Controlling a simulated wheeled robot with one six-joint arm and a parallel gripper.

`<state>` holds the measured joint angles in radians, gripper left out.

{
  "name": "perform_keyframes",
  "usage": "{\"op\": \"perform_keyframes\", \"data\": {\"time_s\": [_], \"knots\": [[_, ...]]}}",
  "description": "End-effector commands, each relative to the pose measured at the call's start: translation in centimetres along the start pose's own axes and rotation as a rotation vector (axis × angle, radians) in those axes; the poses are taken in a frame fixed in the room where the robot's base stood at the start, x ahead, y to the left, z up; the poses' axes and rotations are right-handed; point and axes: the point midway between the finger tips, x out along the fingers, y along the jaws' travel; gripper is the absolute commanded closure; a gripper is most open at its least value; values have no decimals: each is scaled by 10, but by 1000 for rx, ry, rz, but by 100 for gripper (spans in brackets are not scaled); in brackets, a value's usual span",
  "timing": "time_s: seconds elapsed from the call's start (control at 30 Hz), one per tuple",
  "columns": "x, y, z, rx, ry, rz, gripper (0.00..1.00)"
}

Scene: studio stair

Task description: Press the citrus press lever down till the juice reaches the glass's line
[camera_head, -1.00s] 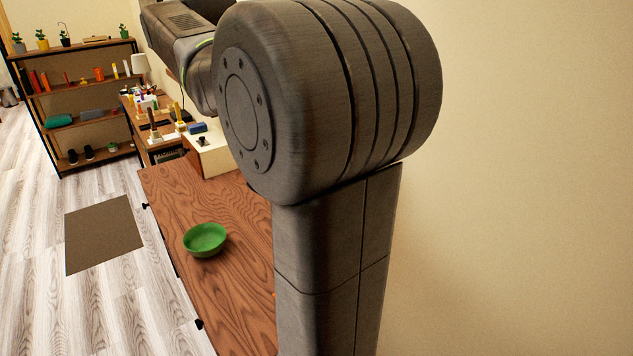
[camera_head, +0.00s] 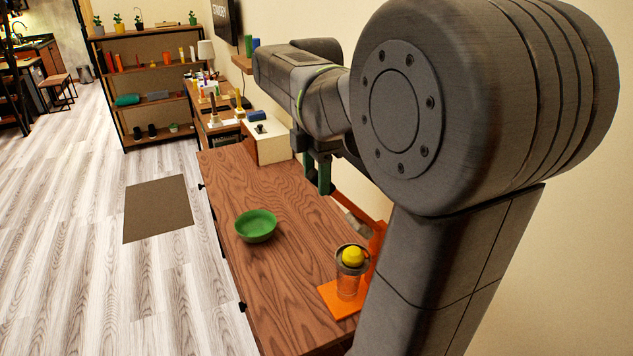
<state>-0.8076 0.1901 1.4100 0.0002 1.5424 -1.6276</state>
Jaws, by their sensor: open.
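The orange citrus press (camera_head: 331,299) stands on the wooden counter, partly hidden behind my arm. A yellow citrus piece (camera_head: 352,256) sits in the cup at its top. A see-through glass (camera_head: 348,286) appears to stand under the cup; its line and any juice level are too small to tell. The orange lever (camera_head: 358,210) slants up and left from the press post. My gripper (camera_head: 320,186), with green fingers, is open near the lever's upper end. I cannot tell whether it touches the lever.
A green bowl (camera_head: 256,226) sits on the counter (camera_head: 285,285), left of the press. A cream box (camera_head: 267,146) stands at the counter's far end. A loaded shelf (camera_head: 150,82) stands farther back. Open floor and a brown mat (camera_head: 158,207) lie to the left.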

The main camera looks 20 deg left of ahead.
Motion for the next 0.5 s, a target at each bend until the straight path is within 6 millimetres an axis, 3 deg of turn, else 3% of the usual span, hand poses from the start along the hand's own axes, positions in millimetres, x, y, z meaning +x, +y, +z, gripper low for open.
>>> {"op": "perform_keyframes", "data": {"time_s": [0.2, 0.5], "knots": [[19, 0, 0, 0, 0, 0, 53], [21, 0, 0, 0, 0, 1, 53]]}}
